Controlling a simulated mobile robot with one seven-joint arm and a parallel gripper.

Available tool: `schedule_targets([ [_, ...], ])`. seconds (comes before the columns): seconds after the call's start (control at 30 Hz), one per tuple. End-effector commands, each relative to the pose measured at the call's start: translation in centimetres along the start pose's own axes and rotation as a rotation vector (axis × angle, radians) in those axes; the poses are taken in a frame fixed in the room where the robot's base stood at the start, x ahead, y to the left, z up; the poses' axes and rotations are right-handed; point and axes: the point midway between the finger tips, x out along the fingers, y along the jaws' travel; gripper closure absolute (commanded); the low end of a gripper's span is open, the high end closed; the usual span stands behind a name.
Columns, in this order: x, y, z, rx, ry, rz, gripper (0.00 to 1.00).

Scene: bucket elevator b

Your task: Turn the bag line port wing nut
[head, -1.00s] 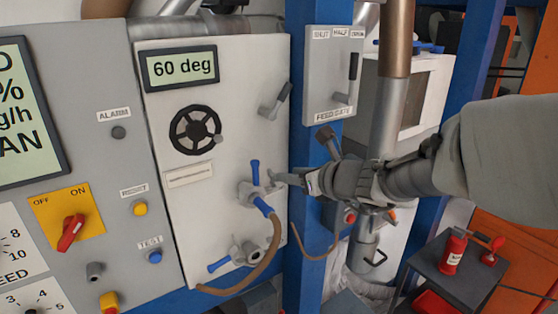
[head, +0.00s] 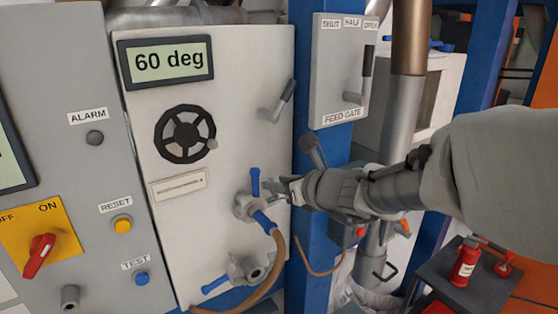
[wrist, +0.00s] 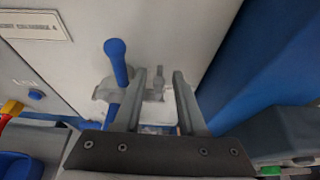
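A second port (head: 250,270) with a blue lever is lower down. No readable label tells which port is the bag line's, and I cannot pick out the wing nut for certain. My gripper (head: 272,188) is just right of the upper fitting. In the wrist view my gripper (wrist: 160,76) is open, with a small grey part (wrist: 154,90) of the fitting showing between the fingers; contact is unclear. The blue lever (wrist: 116,60) is left of both fingers.
A brown hose (head: 276,262) hangs from the upper port. A blue post (head: 313,240) stands close right of the panel, under the feed gate box (head: 337,75). A black handwheel (head: 184,134) and grey lever (head: 278,102) are above.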

Motion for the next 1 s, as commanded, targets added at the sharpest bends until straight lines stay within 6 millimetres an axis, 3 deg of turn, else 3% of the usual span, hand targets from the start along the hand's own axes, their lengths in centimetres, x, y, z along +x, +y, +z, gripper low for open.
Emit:
schedule_targets([
  [0.37, 0.01, 0.11, -0.06, 0.0, 0.0, 0.0, 0.6],
  [0.6, 0.02, 0.11, -0.06, 0.0, 0.0, 0.0, 1.0],
  [1.0, 0.01, 0.09, -0.01, -0.002, 0.0, 0.007, 1.0],
])
